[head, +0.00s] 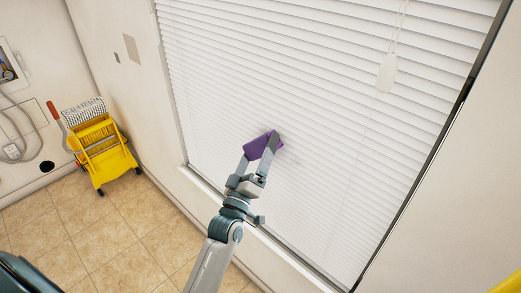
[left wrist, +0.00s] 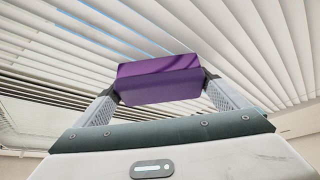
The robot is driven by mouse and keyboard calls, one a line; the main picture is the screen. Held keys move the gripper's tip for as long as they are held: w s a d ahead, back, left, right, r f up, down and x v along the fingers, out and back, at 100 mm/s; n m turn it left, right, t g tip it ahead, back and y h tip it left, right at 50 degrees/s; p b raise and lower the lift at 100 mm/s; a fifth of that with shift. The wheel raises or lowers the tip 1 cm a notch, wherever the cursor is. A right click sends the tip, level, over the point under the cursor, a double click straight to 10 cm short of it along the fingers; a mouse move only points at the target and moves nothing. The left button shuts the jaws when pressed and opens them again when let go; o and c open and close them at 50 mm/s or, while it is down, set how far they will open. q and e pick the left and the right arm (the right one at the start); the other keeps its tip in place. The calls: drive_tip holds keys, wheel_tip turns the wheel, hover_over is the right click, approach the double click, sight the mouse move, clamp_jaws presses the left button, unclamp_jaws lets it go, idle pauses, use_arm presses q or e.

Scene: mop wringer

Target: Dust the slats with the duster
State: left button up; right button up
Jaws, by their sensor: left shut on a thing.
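The white slats (head: 310,80) of a closed blind cover the window; they also fill the top of the left wrist view (left wrist: 260,50). My left gripper (head: 262,150) is shut on a purple block-shaped duster (head: 257,146) and holds it in front of the lower part of the slats. In the left wrist view the duster (left wrist: 160,80) sits between the two fingertips. I cannot tell whether the duster touches the slats. My right gripper is not in view.
A yellow mop wringer bucket (head: 98,150) stands on the tiled floor (head: 110,230) at the left. A white tassel (head: 386,74) hangs on cords before the slats at the upper right. The window sill (head: 215,190) runs below the blind. Floor between bucket and window wall is clear.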

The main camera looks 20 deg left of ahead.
sight(249, 147)
use_arm(q)
drive_tip(key=shift+a, duration=0.15)
drive_tip(key=shift+w+a, duration=0.3)
drive_tip(key=shift+a, duration=0.4)
drive_tip(key=shift+w+a, duration=0.3)
drive_tip(key=shift+a, duration=0.35)
drive_tip(key=shift+r+p, duration=0.4)
drive_tip(key=shift+p, duration=0.1)
drive_tip(key=shift+s+d, duration=0.1)
drive_tip(key=shift+d, duration=0.05)
drive_tip(key=shift+s+d+p, duration=0.25)
drive_tip(key=shift+d+p, duration=0.05)
drive_tip(key=shift+d, duration=0.4)
drive_tip(key=shift+s+d+p, duration=0.2)
drive_tip(key=shift+d+p, duration=0.05)
drive_tip(key=shift+d, duration=0.45)
drive_tip(key=shift+s+d+p, duration=0.25)
drive_tip(key=shift+s+d, duration=0.05)
drive_tip(key=shift+d, duration=0.45)
drive_tip(key=shift+s+d+p, duration=0.25)
drive_tip(key=shift+d, duration=0.5)
